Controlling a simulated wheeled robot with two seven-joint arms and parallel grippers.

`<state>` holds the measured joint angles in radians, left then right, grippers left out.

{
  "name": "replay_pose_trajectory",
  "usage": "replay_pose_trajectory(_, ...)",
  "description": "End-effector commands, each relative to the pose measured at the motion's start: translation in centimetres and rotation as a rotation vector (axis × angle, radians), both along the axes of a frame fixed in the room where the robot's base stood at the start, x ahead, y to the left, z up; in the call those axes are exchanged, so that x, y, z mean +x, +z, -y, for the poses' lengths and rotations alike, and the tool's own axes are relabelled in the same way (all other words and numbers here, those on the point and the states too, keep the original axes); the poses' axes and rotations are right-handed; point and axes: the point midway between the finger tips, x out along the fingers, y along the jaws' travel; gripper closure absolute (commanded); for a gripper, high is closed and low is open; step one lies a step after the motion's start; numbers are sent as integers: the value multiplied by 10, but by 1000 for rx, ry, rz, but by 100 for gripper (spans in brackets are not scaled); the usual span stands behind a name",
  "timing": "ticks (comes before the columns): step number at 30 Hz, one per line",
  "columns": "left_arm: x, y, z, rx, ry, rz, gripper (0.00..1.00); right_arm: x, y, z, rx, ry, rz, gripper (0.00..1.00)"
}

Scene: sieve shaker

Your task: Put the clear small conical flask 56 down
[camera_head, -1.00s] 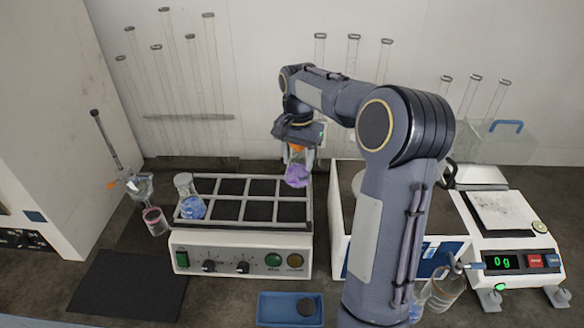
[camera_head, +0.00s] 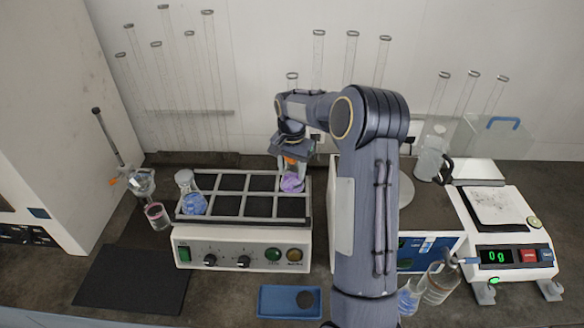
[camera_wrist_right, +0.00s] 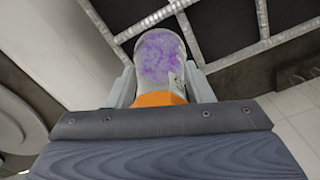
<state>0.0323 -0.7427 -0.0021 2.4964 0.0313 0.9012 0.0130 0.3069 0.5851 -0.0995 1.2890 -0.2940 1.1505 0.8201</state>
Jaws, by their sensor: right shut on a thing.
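The clear small conical flask 56 (camera_head: 291,183) holds purple contents. It is at the back right of the shaker's black rack (camera_head: 262,207), in or just above a compartment there; I cannot tell whether its base touches. My right gripper (camera_head: 291,162) is shut on the flask from above. In the right wrist view the flask (camera_wrist_right: 160,58) sits between the two fingers (camera_wrist_right: 160,92), with an orange band near the gripper and the rack bars beyond it. My left gripper is not in view.
Another flask with blue contents (camera_head: 192,203) stands in the rack's left end. A beaker with pink liquid (camera_head: 157,216) stands left of the shaker. A blue tray (camera_head: 290,302) lies in front. A balance (camera_head: 503,222) reading 0 g stands at right.

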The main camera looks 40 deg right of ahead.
Motion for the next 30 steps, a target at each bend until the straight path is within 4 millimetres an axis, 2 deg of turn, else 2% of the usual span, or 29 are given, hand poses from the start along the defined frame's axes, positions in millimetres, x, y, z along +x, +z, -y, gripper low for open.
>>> replay_pose_trajectory(3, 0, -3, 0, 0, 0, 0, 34, 0, -4, 0, 0, 0, 0, 100)
replay_pose_trajectory(4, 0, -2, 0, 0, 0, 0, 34, 0, -3, 0, 0, 0, 0, 49)
replay_pose_trajectory(8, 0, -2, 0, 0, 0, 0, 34, 0, -2, 0, 0, 0, 0, 32)
replay_pose_trajectory(16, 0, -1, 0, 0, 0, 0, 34, 0, -2, 0, 0, 0, 0, 31)
replay_pose_trajectory(20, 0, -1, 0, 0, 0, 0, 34, 1, 6, 0, -1, 0, 3, 31)
replay_pose_trajectory(23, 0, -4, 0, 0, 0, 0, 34, 1, 20, 1, -3, 0, 4, 31)
replay_pose_trajectory(30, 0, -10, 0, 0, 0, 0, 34, 1, 73, 0, -3, 0, 6, 31)
